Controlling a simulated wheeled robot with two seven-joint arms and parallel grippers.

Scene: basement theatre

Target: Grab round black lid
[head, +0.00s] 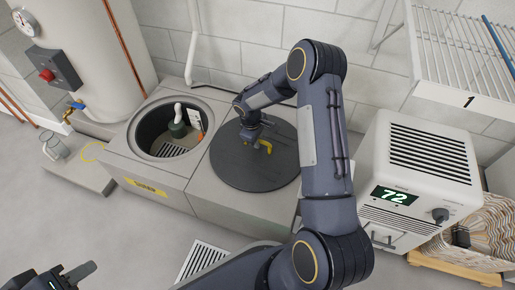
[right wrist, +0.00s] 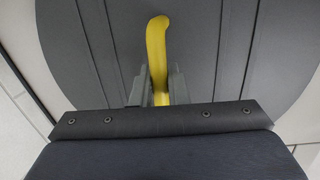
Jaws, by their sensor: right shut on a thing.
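The round black lid (head: 237,165) lies flat on the grey box, to the right of the open round pit. It has a yellow handle (head: 265,146) near its middle. My right gripper (head: 259,142) is over the lid with its fingers shut on the yellow handle. In the right wrist view the yellow handle (right wrist: 157,45) rises between the two fingers (right wrist: 160,88), and the ribbed dark lid (right wrist: 215,50) fills the background. My left gripper (head: 75,277) is at the bottom left of the head view, only partly in frame, far from the lid.
The open pit (head: 143,130) holds a pump with a white pipe. A white dehumidifier (head: 415,165) reading 72 stands right of the box, by a wicker basket (head: 485,232). A water tank (head: 95,50) stands at the left, a wire shelf (head: 465,55) upper right. A floor grate (head: 203,262) lies in front.

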